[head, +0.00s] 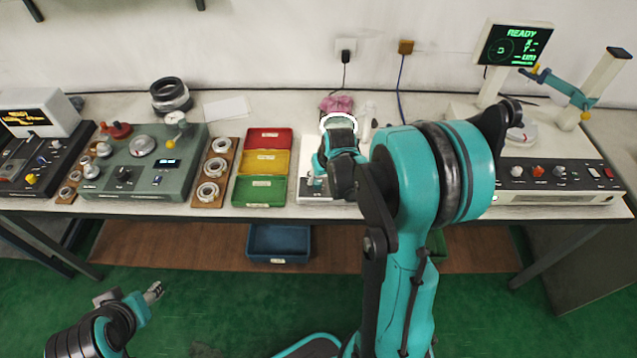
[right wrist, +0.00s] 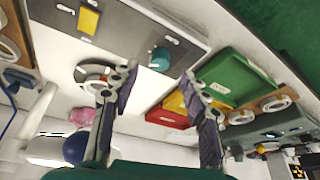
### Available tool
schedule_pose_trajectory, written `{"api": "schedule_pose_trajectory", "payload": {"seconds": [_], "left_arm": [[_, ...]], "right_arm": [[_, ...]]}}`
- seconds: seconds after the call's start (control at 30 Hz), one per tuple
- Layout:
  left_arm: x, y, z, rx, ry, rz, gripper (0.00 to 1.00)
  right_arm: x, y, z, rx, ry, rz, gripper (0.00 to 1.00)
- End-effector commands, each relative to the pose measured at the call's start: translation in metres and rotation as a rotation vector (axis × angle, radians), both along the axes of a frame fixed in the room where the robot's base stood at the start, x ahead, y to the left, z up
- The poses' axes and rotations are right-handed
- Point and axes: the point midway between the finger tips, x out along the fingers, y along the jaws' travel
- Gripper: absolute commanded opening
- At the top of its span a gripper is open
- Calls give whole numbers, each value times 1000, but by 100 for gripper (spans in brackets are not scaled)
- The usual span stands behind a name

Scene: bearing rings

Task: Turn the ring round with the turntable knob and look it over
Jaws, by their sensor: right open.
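In the head view, my right arm covers most of this station, and the ring is hidden. My left gripper (head: 153,292) is low at the left, away from the table; its jaws are too small to read.
Red, yellow and green trays (head: 262,165) stand left of the station. A wooden board with several rings (head: 213,170) is farther left. A white lamp ring (head: 338,122) and pink cloth (head: 336,103) are behind. A measuring machine (head: 550,175) stands at right.

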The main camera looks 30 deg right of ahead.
Motion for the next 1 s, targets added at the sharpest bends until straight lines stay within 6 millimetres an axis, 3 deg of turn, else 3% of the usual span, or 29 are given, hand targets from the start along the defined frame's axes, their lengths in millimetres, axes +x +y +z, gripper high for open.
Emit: {"api": "schedule_pose_trajectory", "payload": {"seconds": [0.1,0.3,0.63,0.67,0.83,1.0], "left_arm": [[0,0,-11,0,0,0,47],[0,0,-19,0,0,0,47],[0,0,-19,0,0,0,47],[0,0,-19,0,0,0,47],[0,0,-19,0,0,0,47],[0,0,-19,0,0,0,47]], "right_arm": [[9,-1,-23,0,0,1,46],[17,-2,-43,0,0,1,46],[19,-2,-46,0,-1,0,46],[19,-2,-46,0,-1,0,43],[19,-2,-46,0,-1,0,0],[19,-2,-46,0,-1,-1,0]]}}
